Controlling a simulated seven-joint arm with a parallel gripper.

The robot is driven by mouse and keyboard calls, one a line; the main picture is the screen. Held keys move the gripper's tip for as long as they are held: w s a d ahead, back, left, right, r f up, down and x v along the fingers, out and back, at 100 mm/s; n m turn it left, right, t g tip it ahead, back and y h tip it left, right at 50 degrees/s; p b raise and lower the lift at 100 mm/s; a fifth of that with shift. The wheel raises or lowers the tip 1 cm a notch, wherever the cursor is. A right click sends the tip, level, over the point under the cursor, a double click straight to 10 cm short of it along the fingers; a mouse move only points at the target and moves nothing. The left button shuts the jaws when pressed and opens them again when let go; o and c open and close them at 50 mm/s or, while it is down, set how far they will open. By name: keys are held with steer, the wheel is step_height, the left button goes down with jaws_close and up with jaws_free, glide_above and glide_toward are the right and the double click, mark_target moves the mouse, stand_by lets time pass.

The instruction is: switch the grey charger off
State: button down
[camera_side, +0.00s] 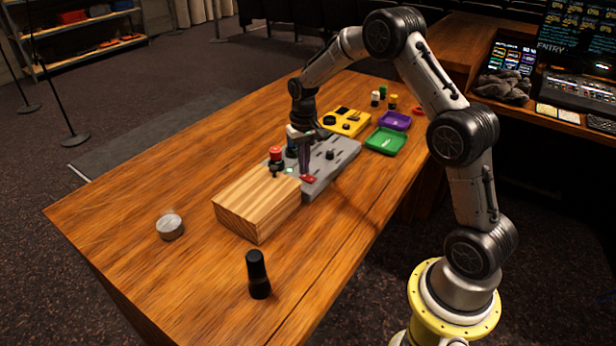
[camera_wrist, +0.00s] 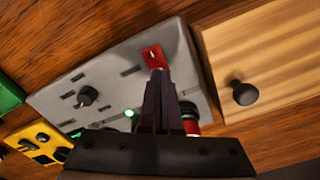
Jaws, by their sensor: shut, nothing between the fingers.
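The grey charger (camera_side: 340,152) is a flat grey box with slots and a black knob (camera_wrist: 87,96). A red rocker switch (camera_wrist: 154,57) sits near its edge, and also shows in the side view (camera_side: 309,179). A small green lamp (camera_wrist: 129,113) on the box is lit.
A wooden block (camera_side: 258,200) with a black knob (camera_wrist: 245,93) stands beside the charger. Beyond are a yellow box (camera_side: 352,118), a green tray (camera_side: 385,141) and a purple tray (camera_side: 395,120). A silver puck (camera_side: 170,227) and black cylinder (camera_side: 258,275) stand at the near end.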

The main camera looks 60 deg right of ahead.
steer(key=shift+f, duration=0.45)
steer(key=shift+r, duration=3.55)
